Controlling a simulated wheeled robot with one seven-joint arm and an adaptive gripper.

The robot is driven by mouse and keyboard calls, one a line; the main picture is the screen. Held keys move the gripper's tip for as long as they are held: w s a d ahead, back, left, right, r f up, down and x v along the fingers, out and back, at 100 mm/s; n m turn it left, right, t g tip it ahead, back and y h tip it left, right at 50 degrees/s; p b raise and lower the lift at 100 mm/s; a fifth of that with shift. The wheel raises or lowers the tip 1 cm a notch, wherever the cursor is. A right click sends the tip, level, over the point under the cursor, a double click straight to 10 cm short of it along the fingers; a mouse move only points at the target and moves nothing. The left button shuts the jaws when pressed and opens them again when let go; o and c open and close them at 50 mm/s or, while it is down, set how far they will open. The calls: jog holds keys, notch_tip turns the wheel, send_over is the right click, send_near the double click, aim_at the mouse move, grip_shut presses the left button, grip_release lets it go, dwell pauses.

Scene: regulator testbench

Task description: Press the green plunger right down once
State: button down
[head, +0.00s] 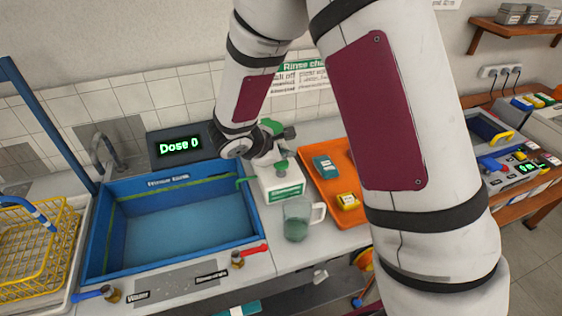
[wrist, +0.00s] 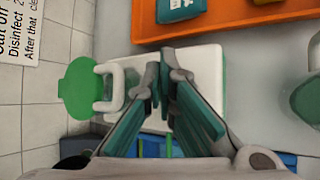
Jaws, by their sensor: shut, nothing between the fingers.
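The dispenser is a white box with a green label (head: 284,192), standing between the blue sink and the orange tray. Its green plunger head (head: 270,127) shows beside my wrist at the wall side, and in the wrist view it is a green disc (wrist: 76,88) at the left. My gripper (head: 276,160) is shut and empty over the white box (wrist: 208,72). In the wrist view its fingertips (wrist: 166,72) are to the right of the plunger head, apart from it. My arm hides part of the dispenser. The display (head: 180,147) reads "Dose 0".
A glass mug (head: 297,220) stands in front of the dispenser. The blue sink (head: 250,225) is at left. A tiled wall is close behind.

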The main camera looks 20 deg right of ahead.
aim_at(283, 163)
jog(key=shift+f+b, duration=0.75)
jog(key=shift+f, duration=0.35)
dwell(1.0)
dwell(0.3)
jog(key=shift+r+p, duration=0.8)
jog(key=shift+r, duration=0.75)
jog(key=shift+r+p, duration=1.15)
jog(key=shift+r, duration=1.35)
